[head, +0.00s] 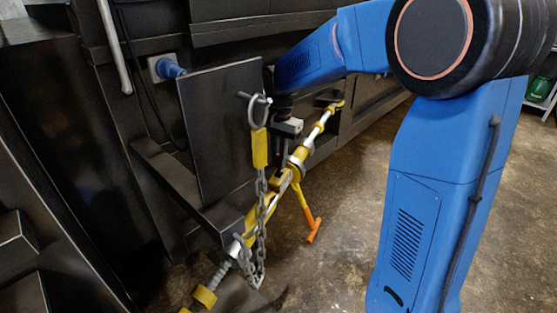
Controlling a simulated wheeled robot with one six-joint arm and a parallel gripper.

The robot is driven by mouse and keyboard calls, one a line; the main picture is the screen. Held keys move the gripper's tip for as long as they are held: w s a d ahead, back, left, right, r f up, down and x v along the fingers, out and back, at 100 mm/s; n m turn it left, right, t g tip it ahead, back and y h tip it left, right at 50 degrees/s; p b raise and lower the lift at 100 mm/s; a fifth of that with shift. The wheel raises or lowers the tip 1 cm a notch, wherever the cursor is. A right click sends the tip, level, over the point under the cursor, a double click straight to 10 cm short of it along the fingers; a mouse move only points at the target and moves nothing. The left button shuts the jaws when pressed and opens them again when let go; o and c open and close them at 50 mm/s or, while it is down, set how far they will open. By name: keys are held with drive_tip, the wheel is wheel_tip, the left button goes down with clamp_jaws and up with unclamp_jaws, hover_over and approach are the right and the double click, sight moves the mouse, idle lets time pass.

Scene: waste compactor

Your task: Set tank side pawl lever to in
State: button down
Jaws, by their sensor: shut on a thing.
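A yellow ratchet turnbuckle (262,206) runs diagonally from the lower left to the upper right, in front of the dark machine. Its orange-ended handle (310,229) hangs down toward the floor. My gripper (284,156) reaches down from the blue arm to the ratchet at the turnbuckle's middle, beside its grey ring (297,165). The jaws are shut on a small part there, which appears to be the pawl lever. The lever is too small and too covered by the gripper to tell its position.
A chain with a yellow link piece (260,149) hangs from a ring on a dark upright plate (216,128), left of my gripper. A blue plug (170,69) sits on the machine wall (250,32). Brown floor (345,205) is open below the handle.

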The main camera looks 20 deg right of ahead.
drive_tip(key=shift+w+d+f+g+y, duration=0.1)
drive_tip(key=shift+w+d+g+y, duration=0.65)
drive_tip(key=shift+g, duration=0.25)
drive_tip(key=shift+w+d+f+g+y, duration=0.25)
drive_tip(key=shift+w+g+y, duration=0.1)
drive_tip(key=shift+g+y, duration=0.4)
drive_tip(key=shift+w+d+f+g+y, duration=0.1)
drive_tip(key=shift+w+d+g+y, duration=0.2)
drive_tip(key=shift+g+y, duration=0.4)
drive_tip(key=c, duration=1.8)
unclamp_jaws()
drive_tip(key=shift+o, duration=0.2)
drive_tip(key=v, duration=1.7)
drive_tip(key=shift+w+d, duration=0.2)
drive_tip(key=shift+s+r, duration=0.1)
drive_tip(key=shift+s, duration=0.05)
